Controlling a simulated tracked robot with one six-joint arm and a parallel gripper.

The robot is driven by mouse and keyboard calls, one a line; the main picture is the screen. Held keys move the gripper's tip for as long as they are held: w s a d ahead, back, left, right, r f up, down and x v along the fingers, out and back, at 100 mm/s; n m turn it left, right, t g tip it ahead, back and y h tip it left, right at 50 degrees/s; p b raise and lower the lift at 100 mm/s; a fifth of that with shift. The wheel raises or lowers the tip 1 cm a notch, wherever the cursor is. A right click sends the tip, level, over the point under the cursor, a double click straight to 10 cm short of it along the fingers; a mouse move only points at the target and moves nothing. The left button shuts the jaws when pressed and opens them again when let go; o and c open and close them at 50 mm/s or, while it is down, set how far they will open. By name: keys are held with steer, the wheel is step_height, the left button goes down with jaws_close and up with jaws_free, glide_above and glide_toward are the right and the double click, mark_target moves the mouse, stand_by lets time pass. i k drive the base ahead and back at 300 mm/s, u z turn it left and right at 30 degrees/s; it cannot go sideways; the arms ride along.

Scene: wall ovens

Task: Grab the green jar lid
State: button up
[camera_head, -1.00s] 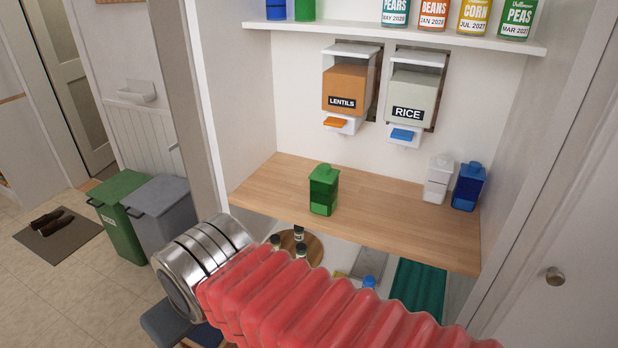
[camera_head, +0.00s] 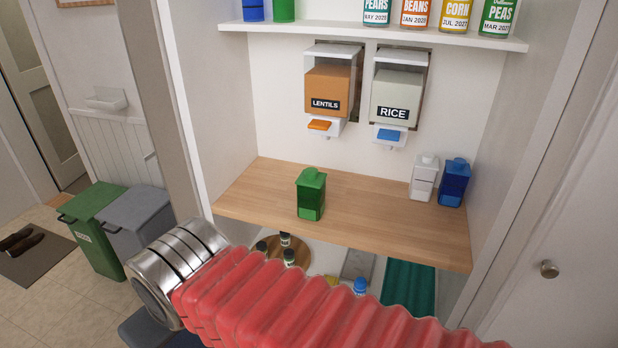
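A green jar (camera_head: 311,200) stands upright on the wooden counter, left of its middle. My arm, with a red ribbed sleeve and a silver metal section, crosses the lower part of the view in front of the counter. The metal section is at the lower left, apart from the jar and below the counter's level in the picture. My gripper's fingers do not show.
A white jar (camera_head: 423,180) and a blue jar (camera_head: 454,184) stand at the counter's (camera_head: 375,220) right end. Lentils (camera_head: 327,92) and rice (camera_head: 395,95) dispensers hang on the back wall. A shelf (camera_head: 370,36) with cans is above. Side walls enclose the counter.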

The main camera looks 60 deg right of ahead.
mark_target(310, 176)
steer(key=i, duration=0.85)
steer(key=u, duration=0.05)
